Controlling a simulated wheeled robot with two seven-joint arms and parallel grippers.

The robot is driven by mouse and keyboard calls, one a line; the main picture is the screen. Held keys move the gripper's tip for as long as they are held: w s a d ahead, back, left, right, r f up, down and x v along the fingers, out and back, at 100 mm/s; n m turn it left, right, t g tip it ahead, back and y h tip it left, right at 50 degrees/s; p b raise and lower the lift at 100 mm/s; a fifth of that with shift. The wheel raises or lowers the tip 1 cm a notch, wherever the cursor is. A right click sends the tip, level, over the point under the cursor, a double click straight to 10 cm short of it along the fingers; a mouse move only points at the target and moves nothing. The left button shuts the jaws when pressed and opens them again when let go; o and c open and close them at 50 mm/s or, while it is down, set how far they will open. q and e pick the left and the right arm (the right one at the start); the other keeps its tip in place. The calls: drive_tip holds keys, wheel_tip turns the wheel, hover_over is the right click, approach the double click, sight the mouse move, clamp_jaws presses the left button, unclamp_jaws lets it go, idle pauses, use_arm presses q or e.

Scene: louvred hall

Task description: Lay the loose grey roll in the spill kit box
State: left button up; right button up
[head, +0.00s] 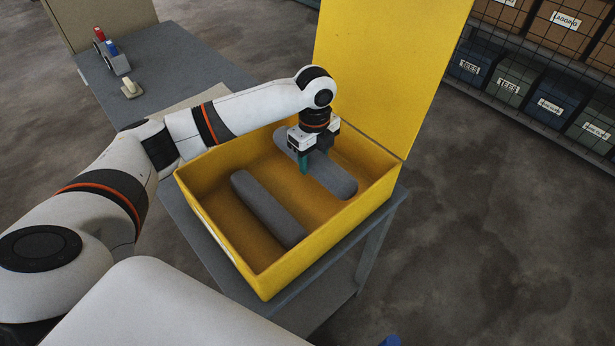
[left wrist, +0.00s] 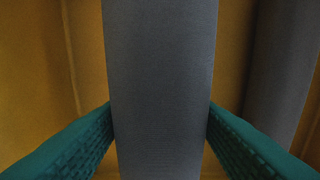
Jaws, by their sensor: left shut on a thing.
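The yellow spill kit box (head: 265,285) stands with its lid raised at the back. One grey roll (head: 268,208) lies on the floor of the box on the near left side. My left gripper (head: 306,165) is inside the box opening, shut on a second grey roll (head: 335,178) on the far right side. In the left wrist view the held roll (left wrist: 160,80) runs between the two green fingers, which touch both sides. The other roll (left wrist: 285,70) shows at the right. I cannot tell whether the held roll touches the box floor. My right gripper is not in view.
The box stands on a grey stand (head: 365,245). A grey table (head: 165,65) at the back left holds small red and blue items and a pale object (head: 131,89). Shelves with labelled bins (head: 510,85) stand at the back right. The floor at right is clear.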

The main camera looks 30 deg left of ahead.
sight(314, 154)
use_arm(q)
wheel_tip(314, 154, down, 6)
drive_tip(key=shift+r, duration=0.1)
drive_tip(key=shift+s, duration=0.1)
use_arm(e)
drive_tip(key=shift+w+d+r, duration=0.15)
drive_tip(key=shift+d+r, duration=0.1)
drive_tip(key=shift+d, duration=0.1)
use_arm(q)
drive_tip(key=o, duration=1)
wheel_tip(314, 154, up, 12)
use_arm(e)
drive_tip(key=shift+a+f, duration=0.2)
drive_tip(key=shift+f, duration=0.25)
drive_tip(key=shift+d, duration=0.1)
